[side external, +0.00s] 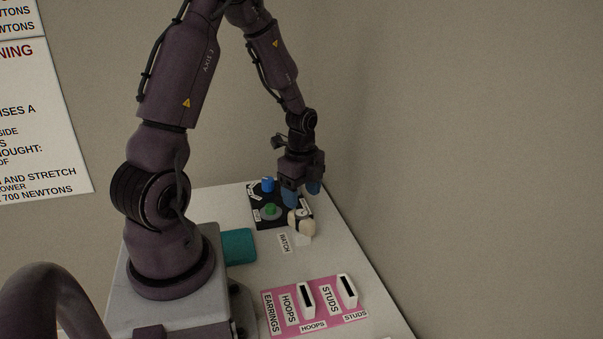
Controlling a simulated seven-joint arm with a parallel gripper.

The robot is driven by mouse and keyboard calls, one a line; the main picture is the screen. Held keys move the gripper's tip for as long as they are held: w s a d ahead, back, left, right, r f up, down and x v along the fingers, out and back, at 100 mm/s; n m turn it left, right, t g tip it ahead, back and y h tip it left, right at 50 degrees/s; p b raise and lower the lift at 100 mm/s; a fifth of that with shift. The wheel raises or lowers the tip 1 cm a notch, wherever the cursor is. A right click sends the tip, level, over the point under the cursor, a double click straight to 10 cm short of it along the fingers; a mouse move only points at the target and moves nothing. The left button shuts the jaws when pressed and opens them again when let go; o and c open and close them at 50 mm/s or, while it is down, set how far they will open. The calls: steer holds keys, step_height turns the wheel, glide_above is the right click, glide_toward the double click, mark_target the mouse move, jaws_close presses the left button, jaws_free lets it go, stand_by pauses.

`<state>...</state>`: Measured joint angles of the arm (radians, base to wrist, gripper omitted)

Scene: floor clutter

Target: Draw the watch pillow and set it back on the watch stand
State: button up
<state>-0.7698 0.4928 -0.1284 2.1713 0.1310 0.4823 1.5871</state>
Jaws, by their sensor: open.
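The cream watch pillow (295,226), with a round watch face on it, rests on the small white watch stand (302,240) beside a "WATCH" label. My gripper (302,194) points down with blue fingertips apart. It is just above and behind the pillow in the side view. The left fingertip comes close to the pillow's top edge; I cannot tell whether they touch. Nothing shows between the fingers. Much of the stand is hidden by the pillow.
A black tray (258,220) with a blue piece (268,185) and a green piece (271,209) lies behind left. A teal block (238,246) sits left. A pink earrings mat (350,318) with two white slotted holders lies in front. The table's right edge is close.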

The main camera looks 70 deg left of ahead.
step_height(320, 180, up, 6)
steer(key=shift+f, duration=0.15)
stand_by(0.8)
steer(key=s+d+r+n+t, duration=0.2)
steer(key=s+d+r+n, duration=0.1)
steer(key=d+r+n, duration=0.3)
steer(key=s+d+r+n+t, duration=0.3)
steer(key=d+r+n, duration=0.3)
steer(key=d+r, duration=0.5)
steer(key=d, duration=0.3)
steer(key=shift+s+r+t, duration=0.2)
steer(key=shift+r+t, duration=0.1)
